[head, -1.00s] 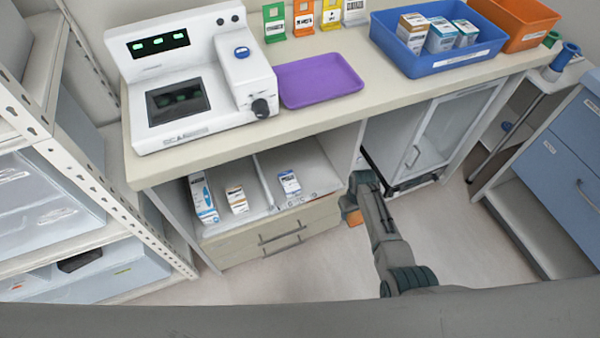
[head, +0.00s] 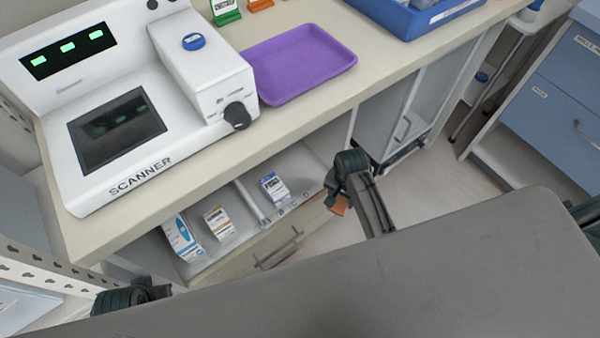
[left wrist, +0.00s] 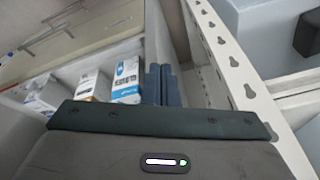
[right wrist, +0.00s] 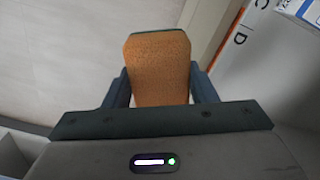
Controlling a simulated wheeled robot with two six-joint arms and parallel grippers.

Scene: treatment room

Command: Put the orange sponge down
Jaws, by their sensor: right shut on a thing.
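The orange sponge (head: 341,207) is between the fingers of my right gripper (head: 335,195), in front of the counter's open shelf. In the right wrist view the sponge (right wrist: 160,68) is a rough orange block with a dark green far edge, gripped from both sides by the blue fingers (right wrist: 160,88). Pale floor shows beyond it, so it is held in the air. My left gripper (head: 150,293) is low at the left of the head view. In the left wrist view its fingers (left wrist: 165,85) are together, with nothing seen between them.
A purple tray (head: 300,66) lies on the counter beside the white scanner (head: 130,110). A blue bin (head: 425,17) stands to the right. Small boxes (head: 219,222) stand on the lower shelf. A perforated white rack (left wrist: 232,65) is close to my left gripper.

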